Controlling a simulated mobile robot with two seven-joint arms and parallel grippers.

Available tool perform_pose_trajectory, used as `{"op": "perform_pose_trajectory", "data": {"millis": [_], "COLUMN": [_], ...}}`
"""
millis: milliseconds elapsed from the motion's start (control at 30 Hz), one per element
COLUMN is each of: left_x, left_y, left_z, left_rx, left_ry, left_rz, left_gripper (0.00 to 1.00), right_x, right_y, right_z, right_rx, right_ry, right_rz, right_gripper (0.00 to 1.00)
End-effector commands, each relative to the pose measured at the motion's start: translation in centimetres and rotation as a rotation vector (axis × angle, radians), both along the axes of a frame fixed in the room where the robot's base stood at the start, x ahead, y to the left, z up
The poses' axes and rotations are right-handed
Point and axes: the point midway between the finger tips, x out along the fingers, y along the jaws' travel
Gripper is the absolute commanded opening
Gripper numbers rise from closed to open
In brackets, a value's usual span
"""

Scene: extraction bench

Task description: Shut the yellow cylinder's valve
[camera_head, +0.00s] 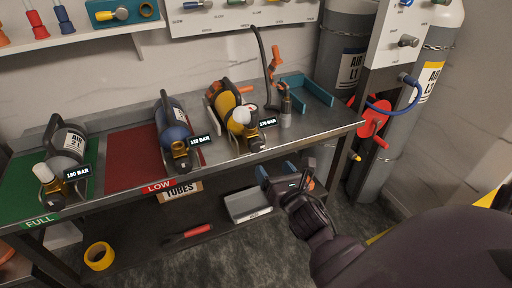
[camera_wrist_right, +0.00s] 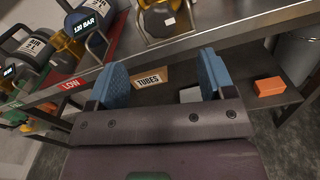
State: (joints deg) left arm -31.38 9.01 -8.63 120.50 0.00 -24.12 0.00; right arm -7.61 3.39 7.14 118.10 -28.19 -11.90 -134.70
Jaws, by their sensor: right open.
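The yellow cylinder (camera_head: 227,99) lies on the metal bench in a cradle, right of the blue cylinder (camera_head: 172,117). Its brass valve (camera_head: 252,132) with a pale knob (camera_head: 241,116) points to the bench's front edge, beside a 170 BAR tag (camera_head: 267,122). My right gripper (camera_head: 277,172) is in front of the bench, below and apart from the valve. In the wrist view its blue fingers (camera_wrist_right: 162,78) are spread with nothing between them. A cylinder end with a grey knob, cut off at that view's top, is beyond them. My left gripper is out of view.
A grey cylinder (camera_head: 68,141) lies on the green mat (camera_head: 22,180) at left. A dark bottle (camera_head: 286,110) and a blue holder (camera_head: 305,88) are right of the yellow cylinder. Tall tanks (camera_head: 345,60) stand at right. The lower shelf holds a TUBES box (camera_head: 180,190) and a grey tray (camera_head: 247,205).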

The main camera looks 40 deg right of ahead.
Motion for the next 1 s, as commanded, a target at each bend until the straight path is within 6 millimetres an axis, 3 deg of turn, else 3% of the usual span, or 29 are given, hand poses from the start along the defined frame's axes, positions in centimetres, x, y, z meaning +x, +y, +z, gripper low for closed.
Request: {"op": "perform_pose_trajectory", "data": {"millis": [167,700,1000], "left_x": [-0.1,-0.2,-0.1], "left_y": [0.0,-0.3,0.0], "left_z": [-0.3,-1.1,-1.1], "left_rx": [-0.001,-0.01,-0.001], "left_ry": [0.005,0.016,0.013], "left_rz": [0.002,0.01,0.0], "left_gripper": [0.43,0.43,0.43], "right_x": [1.2,8.8,10.4], "right_y": [-0.3,-2.1,-2.5], "right_z": [-0.1,-0.1,-0.1], "right_rx": [-0.009,-0.004,-0.004], "right_ry": [0.002,0.003,0.003], "right_rz": [0.001,0.0,-0.001], "right_gripper": [0.76,0.76,0.76]}}
